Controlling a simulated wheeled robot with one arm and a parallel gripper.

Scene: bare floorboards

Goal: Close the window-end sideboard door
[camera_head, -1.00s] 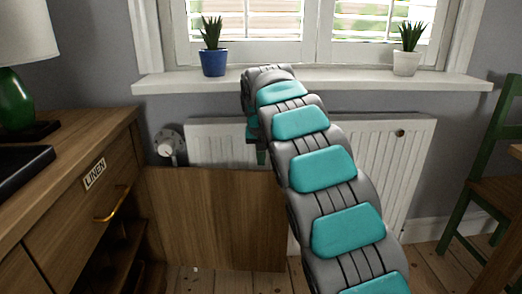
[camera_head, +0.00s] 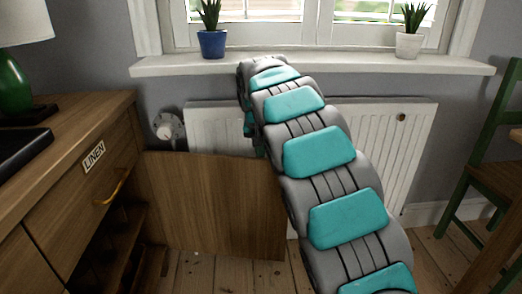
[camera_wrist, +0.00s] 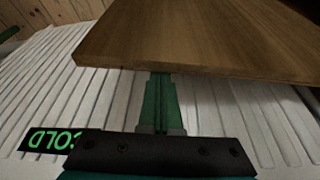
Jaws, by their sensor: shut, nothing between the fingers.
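The window-end sideboard door (camera_head: 210,205) stands open, jutting right from the wooden sideboard (camera_head: 50,190) across the front of the radiator. Its free edge is near my arm. In the wrist view the door (camera_wrist: 200,35) shows as a wooden panel with its edge close above the fingers. My gripper (camera_wrist: 160,78) is shut and empty, its fingertips at the door's edge on the radiator side. Whether they touch it is not clear. In the head view the gripper is mostly hidden behind the door and my arm.
A white radiator (camera_head: 375,150) stands close behind the door and gripper. The windowsill (camera_head: 310,66) above holds a blue pot (camera_head: 212,43) and a white pot (camera_head: 408,45). A green chair (camera_head: 485,170) is at right. The sideboard has open shelves (camera_head: 125,240) and a LINEN drawer (camera_head: 95,165).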

